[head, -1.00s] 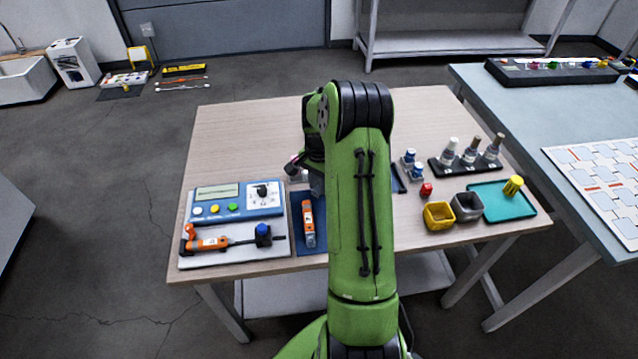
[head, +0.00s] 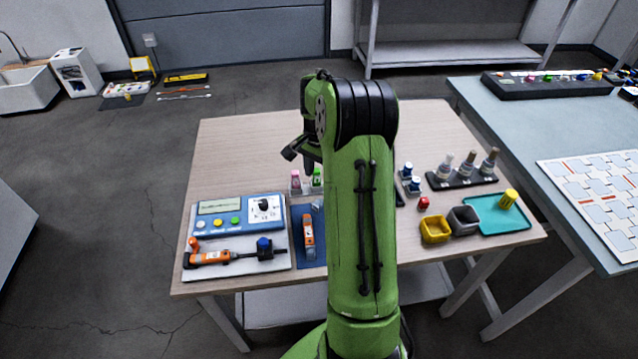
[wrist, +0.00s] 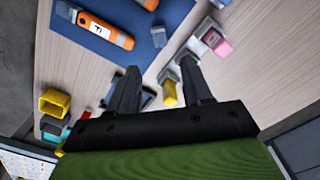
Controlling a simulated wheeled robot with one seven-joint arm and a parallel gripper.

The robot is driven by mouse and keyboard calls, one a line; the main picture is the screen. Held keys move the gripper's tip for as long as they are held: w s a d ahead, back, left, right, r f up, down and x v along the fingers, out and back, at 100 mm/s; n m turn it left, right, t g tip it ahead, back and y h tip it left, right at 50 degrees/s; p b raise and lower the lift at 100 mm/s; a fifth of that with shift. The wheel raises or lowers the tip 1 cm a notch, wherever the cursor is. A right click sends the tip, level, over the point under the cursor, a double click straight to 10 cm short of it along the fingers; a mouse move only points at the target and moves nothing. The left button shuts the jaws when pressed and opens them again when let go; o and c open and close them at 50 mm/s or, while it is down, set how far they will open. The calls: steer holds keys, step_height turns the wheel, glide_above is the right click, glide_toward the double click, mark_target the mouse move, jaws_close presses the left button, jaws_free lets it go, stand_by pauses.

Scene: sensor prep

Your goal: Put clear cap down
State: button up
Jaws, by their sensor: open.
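I cannot make out the clear cap for certain in either view. My gripper (wrist: 161,66) is open in the wrist view, with its two dark fingers apart. A yellow-tipped vial (wrist: 170,93) in a small clear holder shows between the fingers, but I cannot tell its depth; nothing is clearly gripped. The orange probe (wrist: 105,28) lies on the blue mat (wrist: 84,42), with a small blue piece (wrist: 158,37) near the mat's edge. In the head view the probe (head: 308,231) is on the mat, and my gripper (head: 298,152) is above the table, partly hidden by my arm.
A pink vial (head: 296,178) and a green vial (head: 317,176) stand near my gripper. The meter (head: 236,213) and orange tool (head: 212,257) are at left. Yellow bin (head: 435,230), grey bin (head: 463,220) and teal tray (head: 498,221) are at right. The table's back (head: 240,140) is clear.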

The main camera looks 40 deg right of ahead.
steer(key=s+a+r+n+t+h, duration=0.1)
steer(key=s+a+r+n, duration=0.15)
steer(key=a+r, duration=0.45)
steer(key=s+a+r+n+t, duration=0.1)
steer(key=a+r+n, duration=0.3)
steer(key=a+r, duration=0.25)
steer(key=s+a+r+n+t+y, duration=0.1)
steer(key=s+a+r+n+t, duration=0.1)
steer(key=s+a+n, duration=0.7)
steer(key=s+a+t, duration=0.1)
steer(key=s+a, duration=0.3)
steer(key=s, duration=0.3)
steer(key=shift+s+t, duration=0.3)
steer(key=shift+a+r, duration=0.1)
steer(key=shift+r, duration=0.05)
step_height(320, 180, up, 8)
steer(key=p, duration=0.8)
